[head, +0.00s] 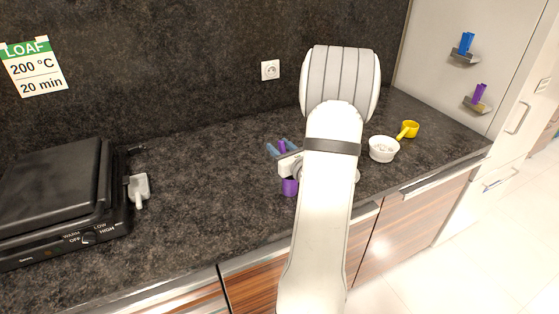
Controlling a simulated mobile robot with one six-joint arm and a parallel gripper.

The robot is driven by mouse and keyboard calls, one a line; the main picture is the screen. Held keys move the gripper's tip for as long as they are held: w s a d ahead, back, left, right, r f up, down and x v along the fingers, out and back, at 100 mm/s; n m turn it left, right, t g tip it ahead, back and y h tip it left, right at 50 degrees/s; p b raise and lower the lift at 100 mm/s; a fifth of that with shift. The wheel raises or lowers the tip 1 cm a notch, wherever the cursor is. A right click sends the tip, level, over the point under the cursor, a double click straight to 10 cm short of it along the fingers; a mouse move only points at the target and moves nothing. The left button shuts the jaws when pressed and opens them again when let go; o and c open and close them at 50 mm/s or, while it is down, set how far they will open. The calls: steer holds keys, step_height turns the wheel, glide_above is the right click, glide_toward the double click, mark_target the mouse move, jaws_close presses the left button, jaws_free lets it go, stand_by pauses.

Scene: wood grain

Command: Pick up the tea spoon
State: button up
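A purple utensil (290,187), which looks like a measuring spoon, shows at the left side of my arm. Its rounded bowl is below my gripper and a purple strip like its handle shows above. My gripper (282,149) is partly hidden by my arm; two blue-grey prongs that look like its fingers stand on either side of the purple strip. I cannot tell whether they touch it, or whether the utensil rests on the counter. No label shows which utensil is the tea spoon.
A white bowl (383,150) and a yellow scoop (410,129) stand right of my arm on the dark counter (215,180). A black appliance (55,195) fills the left. Small wall holders (465,56) carry blue and purple pieces. The counter between appliance and gripper is clear.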

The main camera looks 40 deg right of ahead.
jaws_close()
steer(key=shift+r, duration=0.1)
stand_by(0.5)
